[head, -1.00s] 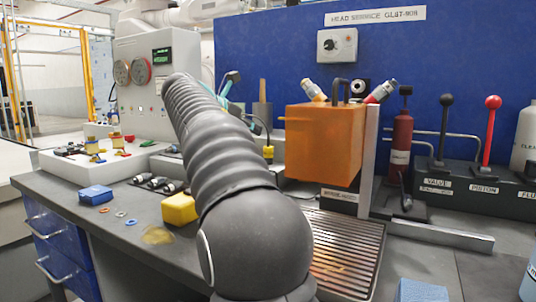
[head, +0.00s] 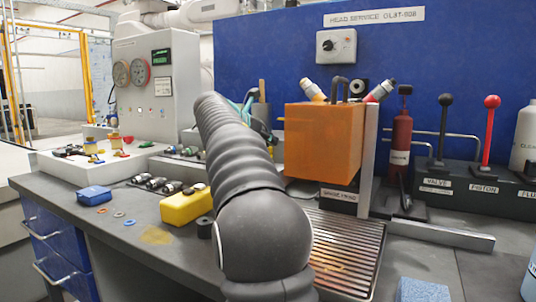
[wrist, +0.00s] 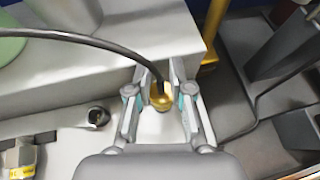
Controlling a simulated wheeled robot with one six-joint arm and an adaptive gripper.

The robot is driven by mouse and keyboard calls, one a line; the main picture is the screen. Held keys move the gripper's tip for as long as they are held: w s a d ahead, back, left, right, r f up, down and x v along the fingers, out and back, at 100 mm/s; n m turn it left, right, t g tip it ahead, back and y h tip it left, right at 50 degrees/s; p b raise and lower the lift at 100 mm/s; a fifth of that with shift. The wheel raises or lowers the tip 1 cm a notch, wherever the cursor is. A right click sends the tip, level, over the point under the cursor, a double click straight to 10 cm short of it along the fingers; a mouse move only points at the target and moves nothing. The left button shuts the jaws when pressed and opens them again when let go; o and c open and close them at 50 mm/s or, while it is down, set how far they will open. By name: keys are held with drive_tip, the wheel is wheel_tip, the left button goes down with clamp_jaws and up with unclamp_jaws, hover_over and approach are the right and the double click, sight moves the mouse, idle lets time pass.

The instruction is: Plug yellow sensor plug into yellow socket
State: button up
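The yellow plug (wrist: 160,97) stands between my gripper's fingers in the wrist view, by the step of a pale fixture. A black cable (wrist: 100,45) curves from its top to the left. My gripper (wrist: 161,72) has a finger on each side of the plug. A narrow gap seems to show on its right, so the fingers look open; contact on the left is unclear. In the head view my arm mostly hides the gripper and the plug. I cannot make out a yellow socket for certain.
A dark round fitting (wrist: 97,115) lies left of the gripper. The orange box (head: 322,140) stands right of my arm, close by. A yellow block (head: 186,207) and a blue block (head: 94,195) lie on the grey bench. A metal grate (head: 345,250) is at front right.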

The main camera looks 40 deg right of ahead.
clamp_jaws()
drive_tip(key=shift+r, duration=0.15)
